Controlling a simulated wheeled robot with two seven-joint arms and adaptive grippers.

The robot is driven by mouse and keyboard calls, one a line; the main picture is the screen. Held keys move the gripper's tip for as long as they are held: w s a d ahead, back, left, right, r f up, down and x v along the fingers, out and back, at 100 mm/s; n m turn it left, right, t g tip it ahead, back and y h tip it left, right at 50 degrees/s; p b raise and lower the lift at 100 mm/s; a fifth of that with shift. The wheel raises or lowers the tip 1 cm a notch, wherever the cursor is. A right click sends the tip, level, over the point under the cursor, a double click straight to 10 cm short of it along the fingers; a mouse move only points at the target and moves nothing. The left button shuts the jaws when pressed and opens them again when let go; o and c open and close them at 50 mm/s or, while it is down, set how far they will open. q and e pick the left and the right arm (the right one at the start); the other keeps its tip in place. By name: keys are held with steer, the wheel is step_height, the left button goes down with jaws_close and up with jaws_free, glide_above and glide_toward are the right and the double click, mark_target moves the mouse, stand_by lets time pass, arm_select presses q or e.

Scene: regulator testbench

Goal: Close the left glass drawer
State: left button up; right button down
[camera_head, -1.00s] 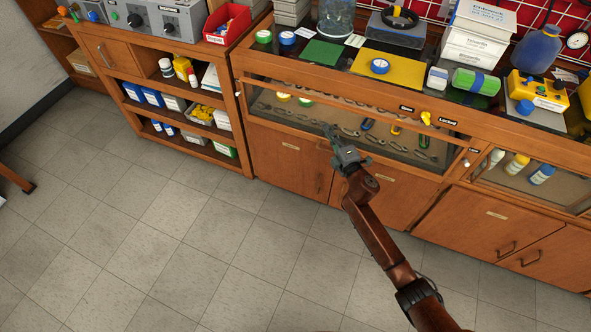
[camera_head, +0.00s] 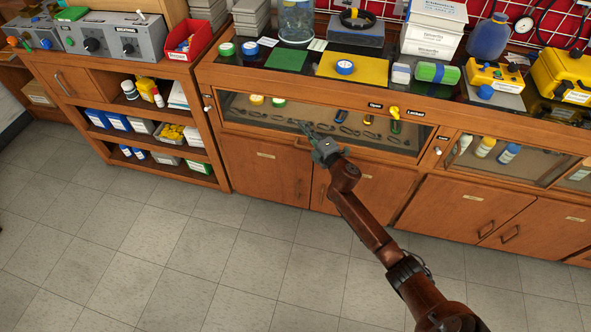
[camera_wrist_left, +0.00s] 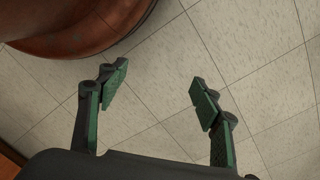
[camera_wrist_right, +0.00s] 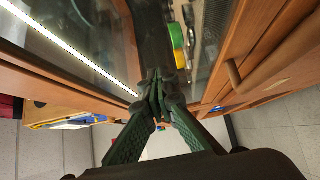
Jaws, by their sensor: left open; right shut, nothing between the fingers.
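The left glass drawer (camera_head: 262,117) is the wide wood-framed glass front under the counter in the head view. Several metal tools and coloured rolls show through its glass. I cannot tell exactly how far it stands out. My right gripper (camera_head: 305,126) is shut and empty, with its fingertips in front of or against the glass, left of the middle. In the right wrist view, my right gripper (camera_wrist_right: 157,85) points along between glass and wood panels; contact is unclear. My left gripper (camera_wrist_left: 158,88) is open and empty above the tiled floor, outside the head view.
A yellow knob (camera_head: 394,112) sits by the "Open" and "Locked" labels on the counter's front edge. Another glass compartment with bottles (camera_head: 508,153) is to the right. Wooden cabinet doors (camera_head: 265,170) lie below. Open shelves stand left. The floor (camera_head: 150,260) is clear.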

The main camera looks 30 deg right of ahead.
arm_select(q)
steer(key=s+a+f+p, duration=0.1)
steer(key=s+f+p, duration=0.1)
steer(key=f, duration=0.4)
steer(key=s+a+f+p, duration=0.2)
steer(key=s+f, duration=0.1)
steer(key=f, duration=0.4)
steer(key=shift+s+f+y, duration=0.15)
steer(key=shift+f+y, duration=0.05)
steer(key=shift+y, duration=0.1)
arm_select(e)
steer(key=s+a, duration=0.2)
steer(key=s, duration=1.1)
steer(key=shift+a, duration=0.2)
arm_select(q)
steer(key=shift+a, duration=0.1)
